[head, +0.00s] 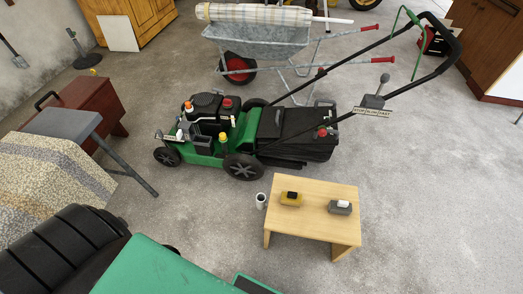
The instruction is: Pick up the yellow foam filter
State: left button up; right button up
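A small yellow block (290,201), which looks like the yellow foam filter, lies on the left part of a low wooden table (312,222). A small black piece (292,194) sits on top of it or against it; I cannot tell which. A grey block (340,209) with a lighter top lies to its right on the same table, apart from it. Neither of my grippers shows in the head view.
A green lawn mower (205,160) with a black grass bag stands behind the table. A small cup (261,200) is left of the table. A wheelbarrow (262,42) stands farther back. Large black and green parts (150,268) fill the lower left. Floor right of the table is clear.

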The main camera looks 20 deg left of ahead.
aim_at(291, 198)
jog(key=u, duration=0.3)
jog(key=k+z, duration=0.3)
jog(key=k+l+z, duration=0.15)
jog(key=k+z, duration=0.2)
jog(key=j+z, duration=0.25)
jog(key=z, duration=0.2)
jog(key=j+z, duration=0.3)
jog(key=z, duration=0.15)
jog(key=j+z, duration=0.3)
jog(key=z, duration=0.2)
jog(key=j+z, duration=0.25)
jog(key=z, duration=0.2)
jog(key=k+j+z, duration=0.15)
jog(key=z, duration=0.3)
jog(key=k+j+z, duration=0.15)
jog(key=z, duration=0.3)
jog(key=k+j, duration=1.1)
jog(key=k, duration=0.2)
